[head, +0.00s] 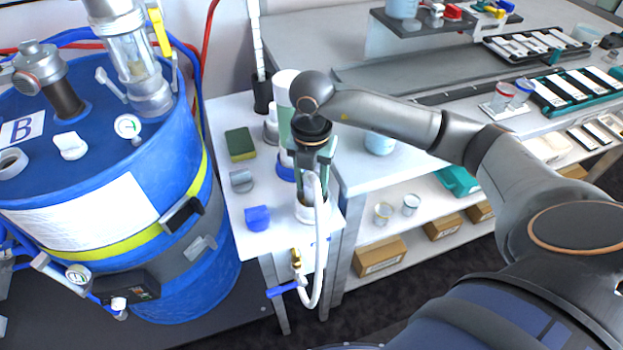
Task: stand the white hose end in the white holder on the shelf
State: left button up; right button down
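My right gripper (318,168) points down over the front right part of the small white shelf (228,190). The white hose (321,235) rises past the shelf's front edge to just below this gripper. Its upper end is at the fingers, partly hidden, and I cannot tell whether they grip it. Below the shelf edge the hose loops and turns up to a brass fitting (296,258) by a blue-handled valve (287,288). A short white ring-like piece (304,213), perhaps the white holder, stands on the shelf below the gripper. My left gripper is not in view.
A blue drum (160,155) stands close on the left. On the shelf are a green and yellow sponge (240,144), a grey piece (241,180) and a blue piece (257,218). A tall white cylinder (284,84) stands behind the gripper. A lab bench (362,180) adjoins on the right.

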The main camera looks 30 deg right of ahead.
jog(key=shift+f, duration=0.15)
jog(key=c, duration=0.7)
grip_release()
notch_tip(320, 180, up, 9)
jog(key=p, duration=0.6)
jog(key=shift+f+p, duration=0.1)
jog(key=shift+p, duration=0.2)
jog(key=shift+r, duration=1.15)
jog(key=shift+s, duration=0.1)
